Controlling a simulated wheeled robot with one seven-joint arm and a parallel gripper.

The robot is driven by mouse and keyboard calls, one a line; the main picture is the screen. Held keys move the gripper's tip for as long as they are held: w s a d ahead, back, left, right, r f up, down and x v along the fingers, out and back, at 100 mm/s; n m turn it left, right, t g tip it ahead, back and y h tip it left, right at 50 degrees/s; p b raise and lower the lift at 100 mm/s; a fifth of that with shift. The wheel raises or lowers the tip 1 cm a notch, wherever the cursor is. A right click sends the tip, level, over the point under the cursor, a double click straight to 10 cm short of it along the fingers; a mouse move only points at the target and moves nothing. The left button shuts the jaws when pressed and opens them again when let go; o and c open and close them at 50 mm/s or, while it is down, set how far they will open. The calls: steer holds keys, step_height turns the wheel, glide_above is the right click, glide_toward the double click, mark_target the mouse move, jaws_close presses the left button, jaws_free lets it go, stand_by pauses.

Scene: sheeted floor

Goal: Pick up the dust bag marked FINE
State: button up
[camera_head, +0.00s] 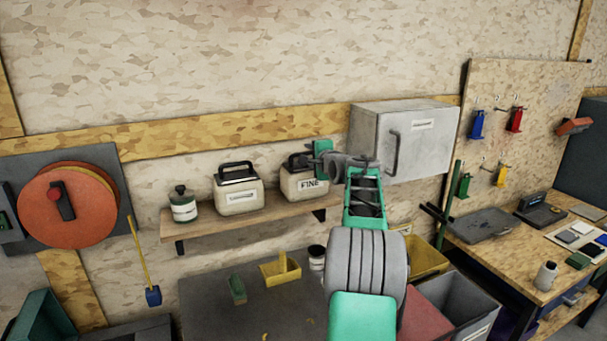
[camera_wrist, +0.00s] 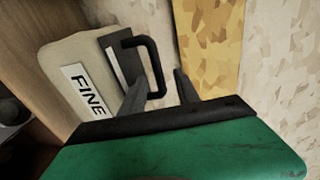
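The dust bag marked FINE (camera_head: 293,187) is a cream, boxy bag with a black top and a black handle, upright at the right part of the wall shelf (camera_head: 245,220). In the wrist view the bag (camera_wrist: 75,63) shows its FINE label and its black handle (camera_wrist: 155,62) close up. My gripper (camera_wrist: 161,84) is open, with one finger on either side of the handle's near part. Whether the fingers touch the handle is unclear. In the head view my arm hides the bag's right side.
A similar cream bag (camera_head: 238,194) and a small jar (camera_head: 183,206) stand left on the shelf. A grey wall cabinet (camera_head: 400,140) is close on the right. Below are a dark table (camera_head: 215,300) and bins; a workbench (camera_head: 510,255) stands at right.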

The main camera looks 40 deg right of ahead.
steer(key=shift+w, duration=0.15)
steer(key=shift+c, duration=0.4)
jaws_close()
stand_by(0.6)
